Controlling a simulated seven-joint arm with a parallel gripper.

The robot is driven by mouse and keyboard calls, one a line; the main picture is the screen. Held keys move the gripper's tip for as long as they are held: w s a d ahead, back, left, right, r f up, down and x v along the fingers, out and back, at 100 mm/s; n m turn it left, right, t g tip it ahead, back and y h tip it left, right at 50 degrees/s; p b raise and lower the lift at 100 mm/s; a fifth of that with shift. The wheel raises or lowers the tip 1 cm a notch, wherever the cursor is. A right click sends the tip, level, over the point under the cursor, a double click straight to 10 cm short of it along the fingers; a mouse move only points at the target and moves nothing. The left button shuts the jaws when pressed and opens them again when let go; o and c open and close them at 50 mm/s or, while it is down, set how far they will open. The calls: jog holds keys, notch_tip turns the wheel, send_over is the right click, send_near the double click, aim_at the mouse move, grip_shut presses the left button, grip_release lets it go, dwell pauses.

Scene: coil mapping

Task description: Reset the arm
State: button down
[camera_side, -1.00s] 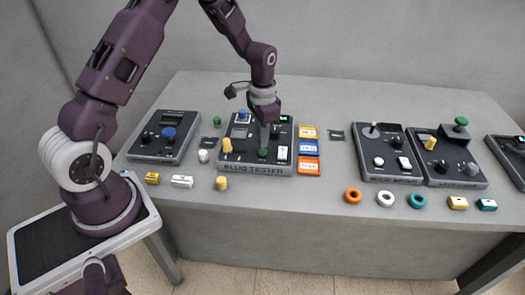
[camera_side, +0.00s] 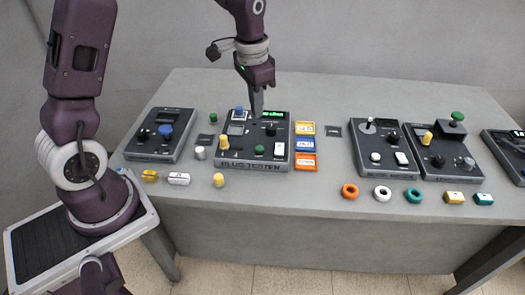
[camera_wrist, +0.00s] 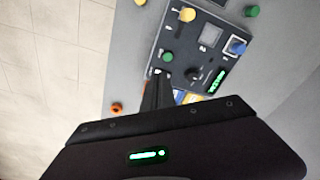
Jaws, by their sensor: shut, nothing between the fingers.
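My gripper (camera_side: 257,108) is shut and empty, with its fingers pointing down above the plug tester (camera_side: 230,165). It is raised clear of the panel, near the tester's lit green display. In the wrist view my gripper's fingers (camera_wrist: 158,88) show close together over the tester's edge, with nothing between them. The plug tester also shows in the wrist view (camera_wrist: 178,50) with its yellow, green and blue knobs and a lit green display. My gripper hides a little of the tester's back edge in the side view.
Yellow, blue and orange labelled trays (camera_side: 306,145) sit right of the tester. Other device panels (camera_side: 160,137) stand left and right (camera_side: 385,165). Rings (camera_side: 350,191) and small coloured blocks (camera_side: 454,197) line the table's front. The space above the table is free.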

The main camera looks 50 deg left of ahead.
jog(key=s+d+r+t, duration=0.2)
jog(key=s+d+r, duration=0.2)
jog(key=s+r, duration=0.6)
jog(key=s+d+r+n+t, duration=0.1)
jog(key=s, duration=0.6)
jog(key=s+d+r+n+t, duration=0.1)
jog(key=s+d+r, duration=0.1)
jog(key=s, duration=0.5)
jog(key=shift+d+r+t, duration=0.2)
jog(key=shift+r+t, duration=0.05)
jog(key=shift+t, duration=0.05)
